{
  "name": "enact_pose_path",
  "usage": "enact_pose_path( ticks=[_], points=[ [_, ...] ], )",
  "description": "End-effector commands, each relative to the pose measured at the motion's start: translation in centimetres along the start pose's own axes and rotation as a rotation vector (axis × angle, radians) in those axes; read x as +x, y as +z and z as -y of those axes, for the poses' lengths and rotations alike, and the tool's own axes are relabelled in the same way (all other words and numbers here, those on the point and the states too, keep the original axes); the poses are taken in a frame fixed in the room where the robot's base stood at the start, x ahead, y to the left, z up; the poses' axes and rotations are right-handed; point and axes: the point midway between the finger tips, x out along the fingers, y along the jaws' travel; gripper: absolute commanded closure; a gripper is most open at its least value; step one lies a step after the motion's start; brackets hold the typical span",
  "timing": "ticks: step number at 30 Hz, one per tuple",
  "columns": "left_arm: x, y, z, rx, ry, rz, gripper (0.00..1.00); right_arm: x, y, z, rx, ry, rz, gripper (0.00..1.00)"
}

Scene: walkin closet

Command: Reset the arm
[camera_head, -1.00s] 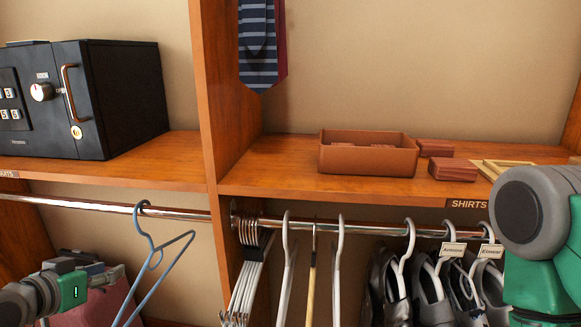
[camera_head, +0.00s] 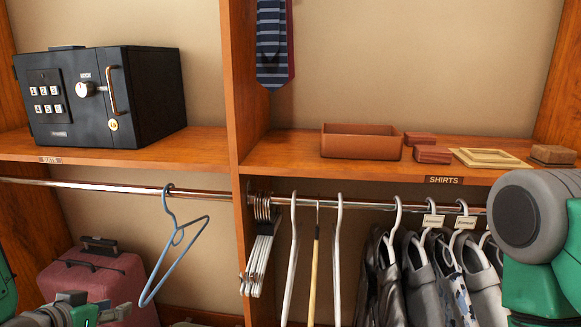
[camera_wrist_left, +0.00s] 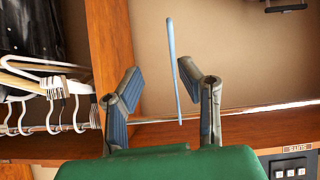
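My left arm shows at the bottom left of the head view, with grey and green parts of it (camera_head: 70,315) in front of a pink suitcase. In the left wrist view my left gripper (camera_wrist_left: 165,95) is open, its two fingers well apart. A blue hanger (camera_wrist_left: 174,70) shows edge-on between and beyond the fingertips, and nothing is gripped. In the head view the same hanger (camera_head: 172,245) hangs from the left rail, tilted. My right arm shows only as a large grey and green link at the right edge; its gripper is out of view.
A black safe (camera_head: 105,97) stands on the left shelf. The right shelf holds a brown tray (camera_head: 361,147), reddish blocks (camera_head: 433,155), a wooden frame (camera_head: 491,158) and a brown box (camera_head: 553,154). Several hangers and garments (camera_head: 430,275) fill the right rail. The pink suitcase (camera_head: 95,278) stands below left.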

Motion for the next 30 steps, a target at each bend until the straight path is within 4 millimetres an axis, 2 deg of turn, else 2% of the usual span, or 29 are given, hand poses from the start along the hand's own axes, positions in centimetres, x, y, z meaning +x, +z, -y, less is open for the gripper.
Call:
enact_pose_path(
  ticks=[8, 11, 15, 19, 21, 24, 30],
  points=[
    [0.1, 9.4, -2.7, 0.001, -0.015, 0.250, 0.67, 0.0, 0.1, 0.0, 0.000, 0.000, 0.001, 0.60],
    [-0.5, 14.3, -4.0, 0.002, -0.022, 0.380, 0.67, 0.0, 0.1, 0.0, 0.000, 0.000, 0.001, 0.60],
    [-3.3, 22.8, -6.4, 0.008, -0.037, 0.612, 0.67, 0.0, 0.1, 0.0, 0.000, 0.000, 0.001, 0.60],
    [-6.4, 28.6, -8.1, 0.013, -0.049, 0.786, 0.67, 0.0, 0.1, 0.0, 0.000, 0.000, 0.001, 0.60],
    [-7.8, 30.5, -8.6, 0.014, -0.054, 0.846, 0.67, 0.0, 0.1, 0.0, 0.000, 0.000, 0.001, 0.60],
    [-8.9, 32.0, -9.1, 0.015, -0.058, 0.895, 0.67, 0.0, 0.1, 0.0, 0.000, 0.000, 0.001, 0.60],
    [-9.2, 32.4, -9.2, 0.015, -0.060, 0.909, 0.67, 0.0, 0.1, 0.0, 0.000, 0.000, 0.001, 0.60]
  ],
)
